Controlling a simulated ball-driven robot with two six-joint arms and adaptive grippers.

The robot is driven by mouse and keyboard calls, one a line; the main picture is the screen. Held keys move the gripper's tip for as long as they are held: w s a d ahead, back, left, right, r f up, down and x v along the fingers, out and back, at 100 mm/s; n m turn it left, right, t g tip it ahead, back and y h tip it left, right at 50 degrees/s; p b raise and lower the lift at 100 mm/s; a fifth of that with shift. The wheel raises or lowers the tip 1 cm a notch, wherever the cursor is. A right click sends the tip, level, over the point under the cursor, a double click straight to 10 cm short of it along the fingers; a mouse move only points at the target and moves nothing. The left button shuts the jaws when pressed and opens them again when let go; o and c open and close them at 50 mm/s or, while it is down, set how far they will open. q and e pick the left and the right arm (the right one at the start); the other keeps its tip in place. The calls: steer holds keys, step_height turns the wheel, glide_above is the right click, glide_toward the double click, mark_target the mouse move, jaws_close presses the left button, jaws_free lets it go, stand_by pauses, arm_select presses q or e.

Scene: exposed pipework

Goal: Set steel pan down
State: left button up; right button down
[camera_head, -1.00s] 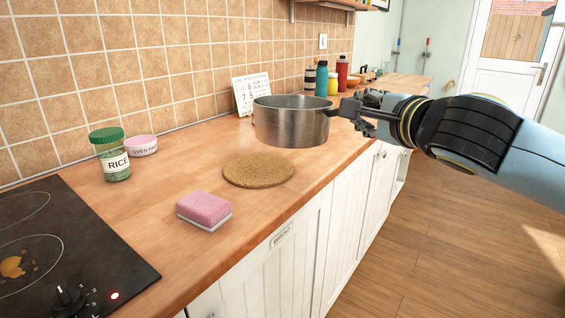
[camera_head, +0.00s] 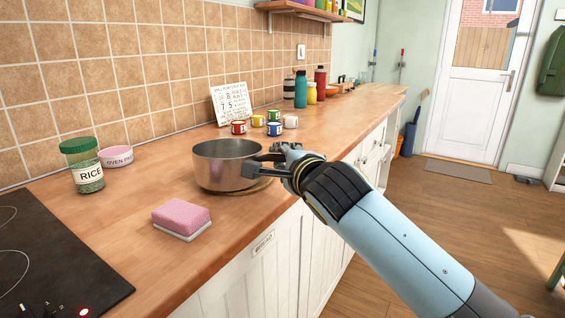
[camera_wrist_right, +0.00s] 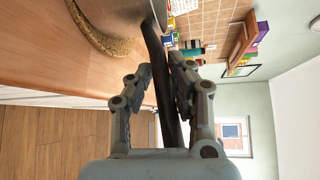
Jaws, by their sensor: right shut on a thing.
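The steel pan (camera_head: 222,172) is upright over the round cork mat (camera_head: 262,188), which shows mostly at the pan's right edge. In the right wrist view the pan wall (camera_wrist_right: 110,12) is close beside the mat (camera_wrist_right: 98,36); I cannot tell whether they touch. My right gripper (camera_head: 266,166) is shut on the pan's dark handle (camera_wrist_right: 163,85), to the right of the pan. The handle runs between both fingers in the right wrist view. My left gripper is not in view.
A pink sponge (camera_head: 182,217) lies just in front of the pan.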

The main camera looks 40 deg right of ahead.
steer(key=c, duration=1.2)
jaws_free()
steer(key=shift+f, duration=0.1)
steer(key=shift+c, duration=0.2)
steer(key=v, duration=1.2)
steer(key=s+f+n+g+y, duration=0.1)
steer(key=s+f+n+g, duration=0.2)
steer(key=f, duration=0.9)
steer(key=s+f+n+g+y, duration=0.15)
steer(key=f+n, duration=0.35)
steer(key=f, duration=0.8)
steer(key=s+f+n+g, duration=0.3)
steer(key=f+n, duration=0.1)
steer(key=f, duration=0.8)
steer(key=s+f+n+g, duration=0.3)
steer(key=s+f+n, duration=0.2)
steer(key=s+f, duration=0.75)
steer(key=s+f+n+g, duration=0.2)
steer(key=s+f+n, duration=0.1)
steer(key=s, duration=0.7)
steer(key=s+f+n+g, duration=0.2)
steer(key=s+f, duration=0.4)
steer(key=s, duration=0.5)
steer(key=shift+n+y+b, duration=0.35)
steer(key=shift+n+y, duration=0.1)
steer(key=shift+n, duration=0.35)
